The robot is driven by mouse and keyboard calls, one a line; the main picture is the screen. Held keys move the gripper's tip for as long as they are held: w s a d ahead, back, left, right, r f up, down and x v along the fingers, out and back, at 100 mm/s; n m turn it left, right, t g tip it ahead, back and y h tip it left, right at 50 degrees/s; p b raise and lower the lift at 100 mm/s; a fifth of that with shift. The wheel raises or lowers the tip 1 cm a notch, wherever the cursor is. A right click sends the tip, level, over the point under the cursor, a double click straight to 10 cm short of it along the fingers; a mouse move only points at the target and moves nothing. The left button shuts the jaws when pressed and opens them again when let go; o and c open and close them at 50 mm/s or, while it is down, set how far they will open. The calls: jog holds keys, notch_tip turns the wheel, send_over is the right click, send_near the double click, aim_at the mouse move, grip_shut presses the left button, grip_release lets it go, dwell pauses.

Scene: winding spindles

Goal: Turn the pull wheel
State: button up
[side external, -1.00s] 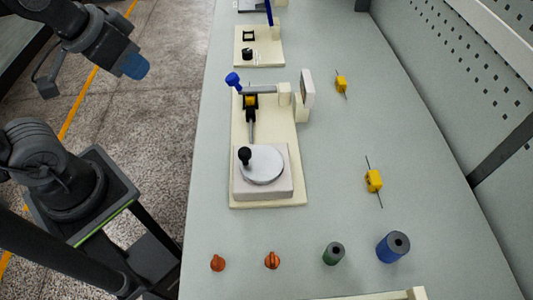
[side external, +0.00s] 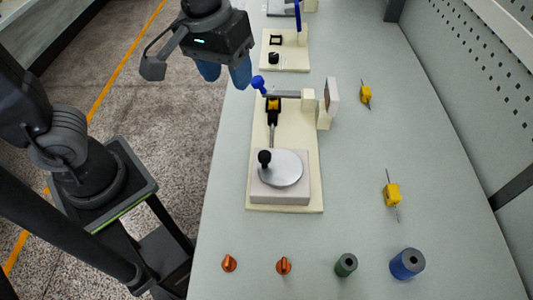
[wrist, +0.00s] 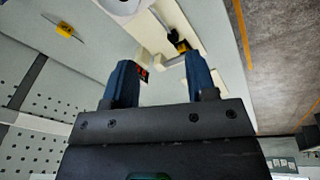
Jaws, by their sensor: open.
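A round silver wheel (side external: 280,167) with a black knob (side external: 264,157) lies flat on a pale block at the near end of a cream base board (side external: 300,130). At the far end of that board are a blue-handled crank (side external: 258,83), a dark clamp with a yellow part (side external: 273,106) and an upright pale plate (side external: 332,97). My gripper (side external: 225,74) is open and empty, with two blue fingers, left of the crank and apart from the wheel. The wrist view shows the open fingers (wrist: 160,82) with part of the board (wrist: 190,30) beyond them.
Two yellow spindles with thin wires (side external: 366,94) (side external: 392,195) lie at the right. Orange pieces (side external: 229,263), a green spool (side external: 346,265) and a blue spool (side external: 407,264) stand along the near side. A second board (side external: 290,50) sits farther back. The table around the wheel is clear.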

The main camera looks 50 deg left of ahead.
jog(key=n+g, duration=0.2)
send_over(265, 152)
notch_tip(265, 152, down, 2)
jog(key=f, duration=0.1)
jog(key=shift+y, duration=0.3)
notch_tip(265, 152, down, 14)
jog(key=shift+s+d+r, duration=0.1)
jog(key=shift+r, duration=0.05)
jog(key=shift+c, duration=0.5)
jog(key=c, duration=0.8)
